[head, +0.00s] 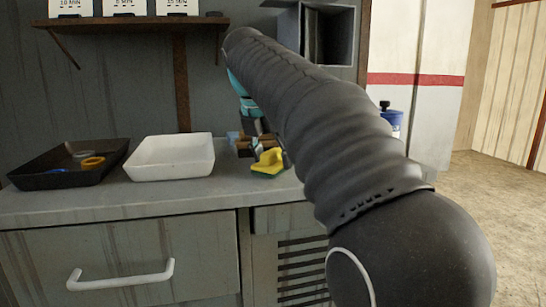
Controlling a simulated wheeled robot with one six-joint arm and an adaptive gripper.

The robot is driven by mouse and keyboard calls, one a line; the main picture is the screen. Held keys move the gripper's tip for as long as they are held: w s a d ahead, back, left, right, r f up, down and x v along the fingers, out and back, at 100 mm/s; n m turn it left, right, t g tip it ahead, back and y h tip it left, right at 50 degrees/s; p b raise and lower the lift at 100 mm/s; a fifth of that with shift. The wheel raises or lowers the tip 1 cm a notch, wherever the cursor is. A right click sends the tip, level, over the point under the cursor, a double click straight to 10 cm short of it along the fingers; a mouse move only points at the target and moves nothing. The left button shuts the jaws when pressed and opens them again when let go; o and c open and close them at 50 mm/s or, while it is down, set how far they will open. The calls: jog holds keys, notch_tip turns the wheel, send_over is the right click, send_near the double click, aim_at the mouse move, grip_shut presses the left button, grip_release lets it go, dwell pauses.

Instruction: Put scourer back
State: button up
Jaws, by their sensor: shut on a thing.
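The yellow scourer (267,163) with a green face shows low over the grey counter, near its front edge and right of the white tray. My gripper (264,144) is just above it, partly hidden behind my own dark arm, and is shut on the scourer. The fingertips are small and hard to make out. I cannot tell whether the scourer touches the counter. A small brown wooden item (243,148) with a pale blue piece (233,137) beside it stands close behind the scourer, partly covered.
A white tray (135,172) and a black tray (25,172) holding coloured rings stand to the left on the counter (110,202). A shelf (130,22) with cards and an open grey box (329,35) are above. A blue container (394,120) is at the right.

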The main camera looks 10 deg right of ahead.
aim_at(262, 167)
jog(key=shift+f, duration=0.15)
jog(key=o, duration=1)
jog(key=shift+p+v, duration=1.85)
jog(key=shift+v, duration=4.3)
jog(key=s+d+f+m, duration=0.1)
jog(key=s+f+m, duration=0.2)
jog(key=f+m, duration=0.1)
jog(key=s+d+f+m+y, duration=0.1)
jog(key=s+f+m, duration=0.3)
jog(key=s+d+f+m+t, duration=0.1)
jog(key=s+f+m, duration=0.2)
jog(key=f+m, duration=0.1)
jog(key=shift+s+d+f+m+y, duration=0.1)
jog(key=shift+s+f+m+y, duration=0.15)
jog(key=shift+m+y, duration=0.25)
jog(key=s+f+m, duration=0.4)
jog(key=f, duration=0.2)
jog(key=s+f+m+t, duration=0.1)
jog(key=s+f+m, duration=0.3)
jog(key=f, duration=0.3)
jog(key=s+f+m+y, duration=0.1)
jog(key=s+f+m, duration=0.3)
jog(key=f+m, duration=0.2)
jog(key=shift+s+d+f, duration=0.2)
jog(key=shift+s+f, duration=0.1)
jog(key=shift+f, duration=0.25)
